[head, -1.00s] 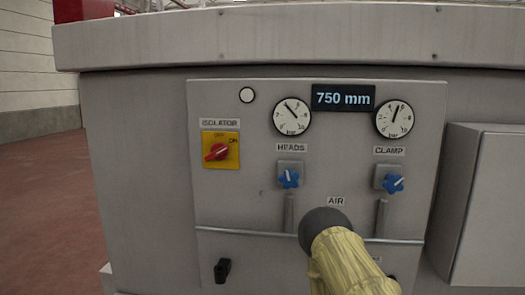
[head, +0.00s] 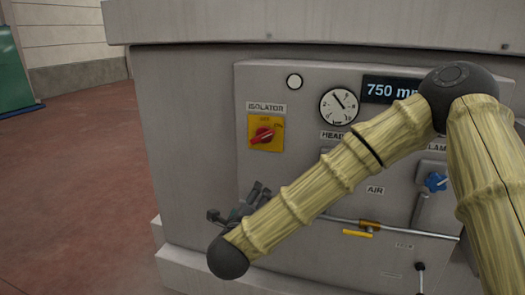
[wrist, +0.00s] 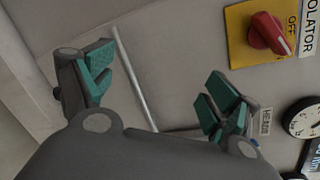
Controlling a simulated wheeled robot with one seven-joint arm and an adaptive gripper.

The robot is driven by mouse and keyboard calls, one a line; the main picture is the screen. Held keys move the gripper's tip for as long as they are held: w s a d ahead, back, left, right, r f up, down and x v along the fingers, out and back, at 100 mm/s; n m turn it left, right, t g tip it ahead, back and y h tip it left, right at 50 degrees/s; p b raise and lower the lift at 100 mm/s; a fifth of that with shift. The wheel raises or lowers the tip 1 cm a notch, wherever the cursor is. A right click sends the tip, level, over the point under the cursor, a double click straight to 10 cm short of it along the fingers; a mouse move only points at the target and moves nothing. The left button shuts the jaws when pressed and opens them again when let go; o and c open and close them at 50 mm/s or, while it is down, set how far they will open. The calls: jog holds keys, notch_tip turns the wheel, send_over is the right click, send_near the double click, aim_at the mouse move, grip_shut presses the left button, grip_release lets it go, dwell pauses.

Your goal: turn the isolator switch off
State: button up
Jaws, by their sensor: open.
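The isolator switch (head: 263,135) is a red rotary knob on a yellow plate, under the ISOLATOR label at the panel's upper left. In the head view its knob lies slanted, near horizontal. In the wrist view the red knob (wrist: 268,33) shows at the upper right, with OFF lettering beside it. My gripper (head: 240,203) is below and slightly left of the switch in the head view, partly hidden behind my arm. In the wrist view my gripper (wrist: 158,85) has its green-padded fingers wide apart with nothing between them. It is apart from the knob.
The grey panel (head: 300,185) carries a gauge (head: 338,106), a 750 mm display (head: 385,90), a blue clamp knob (head: 435,181) and a yellow air lever (head: 357,233). A thin pipe (wrist: 135,80) runs along it. Open red floor (head: 80,190) lies to the left.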

aim_at(261, 139)
notch_tip(261, 139, up, 15)
jog(key=m+t+h+p, duration=0.1)
jog(key=m+h, duration=0.2)
jog(key=m, duration=0.4)
jog(key=p+x, duration=0.5)
jog(key=x, duration=0.4)
jog(key=shift+w+d+r, duration=0.1)
jog(key=shift+d+r, duration=0.05)
jog(key=shift+w+d, duration=0.2)
jog(key=shift+w, duration=0.35)
jog(key=shift+c, duration=0.3)
jog(key=c, duration=1)
